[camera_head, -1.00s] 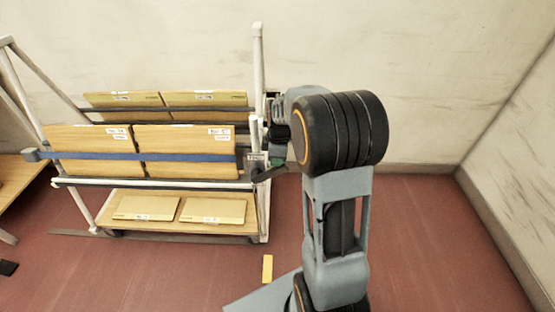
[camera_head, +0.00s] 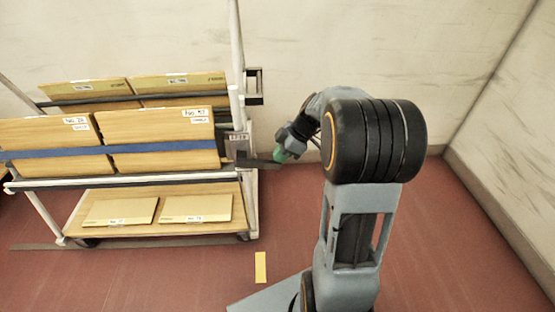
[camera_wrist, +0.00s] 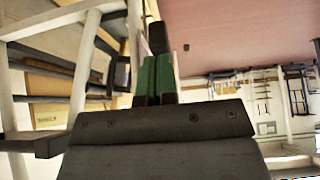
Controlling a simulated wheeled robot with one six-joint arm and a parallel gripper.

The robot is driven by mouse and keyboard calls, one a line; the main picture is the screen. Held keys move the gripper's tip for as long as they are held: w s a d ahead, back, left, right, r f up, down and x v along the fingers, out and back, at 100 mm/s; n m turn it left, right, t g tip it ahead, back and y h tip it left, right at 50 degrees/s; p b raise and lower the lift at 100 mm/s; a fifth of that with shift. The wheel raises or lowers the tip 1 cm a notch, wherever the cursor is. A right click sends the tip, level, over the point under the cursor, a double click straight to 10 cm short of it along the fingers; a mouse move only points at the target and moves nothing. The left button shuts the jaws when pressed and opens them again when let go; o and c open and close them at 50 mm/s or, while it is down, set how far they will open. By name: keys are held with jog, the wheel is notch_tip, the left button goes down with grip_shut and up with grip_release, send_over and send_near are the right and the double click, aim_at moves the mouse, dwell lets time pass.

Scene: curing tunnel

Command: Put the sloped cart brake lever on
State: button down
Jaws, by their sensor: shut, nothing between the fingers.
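The cart (camera_head: 246,200) stands at left, with a pale frame, tilted shelves and a lower deck. Its brake lever (camera_head: 260,163) is a dark bar sticking out to the right from the cart's right-hand post, and looks close to level. My gripper (camera_head: 281,156) has green fingers and is shut and empty, right at the lever's outer end. I cannot tell whether they touch. In the wrist view the green fingers (camera_wrist: 156,76) are closed together, with a dark block (camera_wrist: 157,38) just beyond the tips, perhaps the lever's end. The cart's frame fills the left of that view.
Wooden boards (camera_head: 160,138) with labels lean on the cart behind a blue strap (camera_head: 60,152). A dark bracket (camera_head: 254,86) juts from the post above the lever. A yellow floor mark (camera_head: 261,267) lies in front. The red floor (camera_head: 450,250) at right is clear up to the walls.

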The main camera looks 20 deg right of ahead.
notch_tip(320, 180, down, 5)
jog(key=t+y+b, duration=0.1)
jog(key=y+b, duration=0.2)
jog(key=b, duration=0.3)
jog(key=shift+d+r, duration=0.1)
jog(key=shift+r, duration=0.05)
jog(key=shift+f+b, duration=0.4)
jog(key=shift+b, duration=0.8)
jog(key=shift+r, duration=0.3)
jog(key=p+v, duration=0.2)
jog(key=v, duration=0.3)
jog(key=p, duration=0.2)
send_near(281, 166)
jog(key=shift+s+d+f, duration=0.1)
jog(key=shift+d+f, duration=0.25)
jog(key=shift+d, duration=0.35)
jog(key=shift+s+d+f, duration=0.1)
jog(key=shift+d+f, duration=0.25)
jog(key=shift+d, duration=0.4)
jog(key=shift+s+d+f, duration=0.1)
jog(key=shift+d+f, duration=0.25)
jog(key=shift+d, duration=0.35)
